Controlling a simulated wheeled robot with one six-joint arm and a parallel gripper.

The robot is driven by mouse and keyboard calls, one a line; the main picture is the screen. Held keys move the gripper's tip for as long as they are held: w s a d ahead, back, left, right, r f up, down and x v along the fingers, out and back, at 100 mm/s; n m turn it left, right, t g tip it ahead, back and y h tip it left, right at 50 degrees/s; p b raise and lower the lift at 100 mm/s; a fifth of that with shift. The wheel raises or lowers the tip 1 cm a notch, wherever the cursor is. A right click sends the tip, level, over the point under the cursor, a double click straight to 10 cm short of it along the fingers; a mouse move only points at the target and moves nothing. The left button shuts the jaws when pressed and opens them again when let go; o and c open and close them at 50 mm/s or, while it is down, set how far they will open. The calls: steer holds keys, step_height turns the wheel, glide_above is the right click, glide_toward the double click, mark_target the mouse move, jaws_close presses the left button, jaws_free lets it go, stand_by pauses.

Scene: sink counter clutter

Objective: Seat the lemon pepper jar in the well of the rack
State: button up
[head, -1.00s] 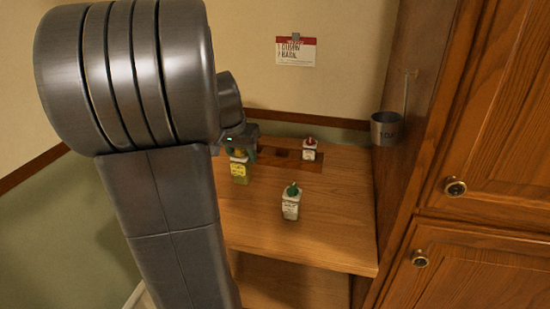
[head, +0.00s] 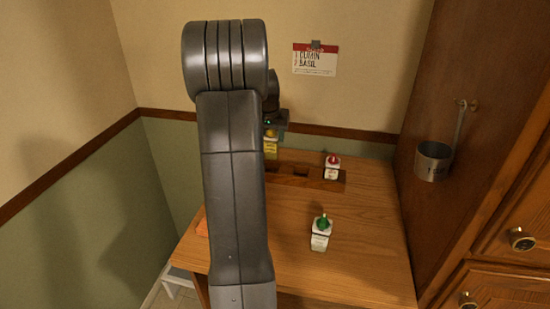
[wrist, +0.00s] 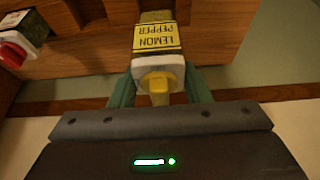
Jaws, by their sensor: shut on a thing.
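The lemon pepper jar (wrist: 157,42) has a yellow label and a yellow cap. My gripper (wrist: 160,88) is shut on it near the cap. In the head view the jar (head: 270,148) shows just right of my arm, near the left end of the rack. The rack (head: 318,182) is a dark wooden strip along the back of the counter, with dark square wells. My arm hides its left part. The rack also shows in the wrist view (wrist: 80,62), beside the jar. I cannot tell how high the jar is above the rack.
A red-capped jar (head: 332,166) stands in the rack's right end. A green-capped jar (head: 321,233) stands on the open counter in front. A metal cup (head: 433,160) hangs on the right cabinet side.

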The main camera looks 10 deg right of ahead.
mark_target(272, 152)
steer(key=shift+f+p, duration=0.35)
steer(key=shift+f, duration=3.05)
steer(key=shift+f, duration=0.1)
steer(key=shift+f, duration=0.2)
steer(key=o, duration=1)
steer(key=shift+r, duration=0.15)
steer(key=shift+o, duration=0.2)
steer(key=shift+r, duration=0.25)
steer(key=b+v, duration=0.1)
steer(key=v, duration=1.1)
steer(key=shift+s, duration=0.15)
